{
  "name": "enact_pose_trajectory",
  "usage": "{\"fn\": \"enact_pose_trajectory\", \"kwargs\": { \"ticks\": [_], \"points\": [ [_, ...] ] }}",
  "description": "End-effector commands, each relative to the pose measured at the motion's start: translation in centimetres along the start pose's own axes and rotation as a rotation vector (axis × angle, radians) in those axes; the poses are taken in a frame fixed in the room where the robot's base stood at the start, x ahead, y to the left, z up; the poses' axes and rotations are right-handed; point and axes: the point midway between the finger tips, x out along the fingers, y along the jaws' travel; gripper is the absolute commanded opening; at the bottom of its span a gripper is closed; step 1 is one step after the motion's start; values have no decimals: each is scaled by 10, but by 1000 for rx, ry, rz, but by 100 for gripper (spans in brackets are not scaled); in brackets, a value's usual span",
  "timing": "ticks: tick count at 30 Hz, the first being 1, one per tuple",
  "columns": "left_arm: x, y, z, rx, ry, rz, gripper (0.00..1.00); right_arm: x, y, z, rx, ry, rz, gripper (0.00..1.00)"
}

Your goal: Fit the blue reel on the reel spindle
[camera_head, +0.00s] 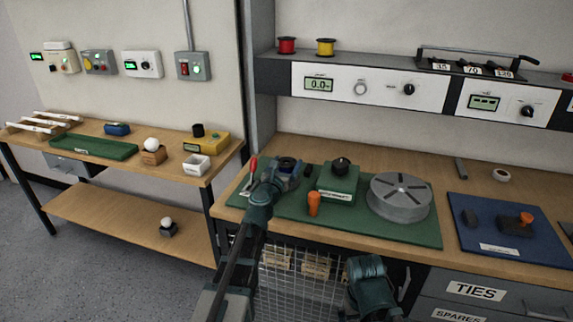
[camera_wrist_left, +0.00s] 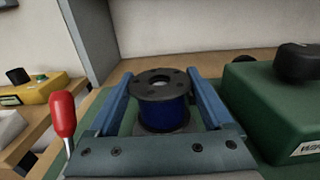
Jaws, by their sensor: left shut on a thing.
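The blue reel (camera_wrist_left: 163,113) has a blue winding between dark flanges with small holes in the top one. It stands upright between the two blue fingers of my left gripper (camera_wrist_left: 160,78), which is shut on it. In the head view the reel's dark top (camera_head: 287,162) shows at the left end of the green mat (camera_head: 345,225). A grey round part shows just under the reel in the wrist view. I cannot tell whether it is the spindle's base, and no spindle post shows.
A red-handled lever (camera_head: 253,164) stands close left of the reel. A green box with a black knob (camera_head: 338,179), an orange-handled tool (camera_head: 314,204) and a grey slotted disc (camera_head: 400,198) stand to the right. Red (camera_head: 287,46) and yellow (camera_head: 325,48) reels sit on the shelf above.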

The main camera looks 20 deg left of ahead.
Motion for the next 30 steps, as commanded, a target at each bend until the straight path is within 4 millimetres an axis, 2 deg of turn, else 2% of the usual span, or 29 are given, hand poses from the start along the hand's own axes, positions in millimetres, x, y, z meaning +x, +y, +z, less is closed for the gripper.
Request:
{"fn": "enact_pose_trajectory", "kwargs": {
  "ticks": [30],
  "points": [
    [0, 0, -19, 0, 0, 0, 0, 19, -2, -1, 0, 0, 0, 100]
  ]
}}
